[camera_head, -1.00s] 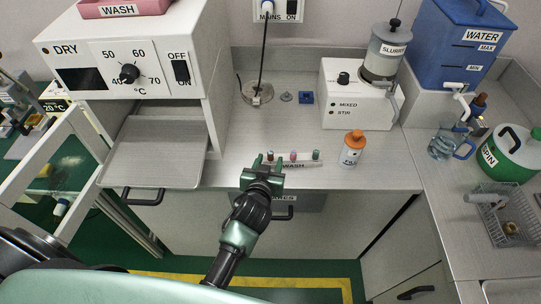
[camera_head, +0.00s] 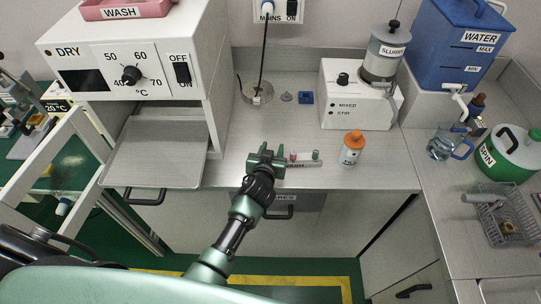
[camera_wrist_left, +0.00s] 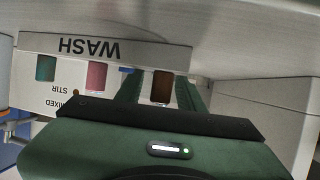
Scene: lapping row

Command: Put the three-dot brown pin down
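The white WASH rack (camera_head: 304,163) stands near the front edge of the counter. It also shows upside down in the left wrist view (camera_wrist_left: 60,43). The brown pin (camera_wrist_left: 162,88) stands upright at the rack's end, beside a pink pin (camera_wrist_left: 96,76) and a teal pin (camera_wrist_left: 46,68). Its dots cannot be made out. My left gripper (camera_head: 266,154) is at the rack's left end. In the left wrist view its fingers (camera_wrist_left: 160,92) stand on both sides of the brown pin, with gaps showing, so it looks open around it. My right gripper is not in view.
An orange-capped bottle (camera_head: 352,148) stands right of the rack. The slurry mixer (camera_head: 357,95) is behind it. The dryer's metal tray (camera_head: 155,150) juts out on the left.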

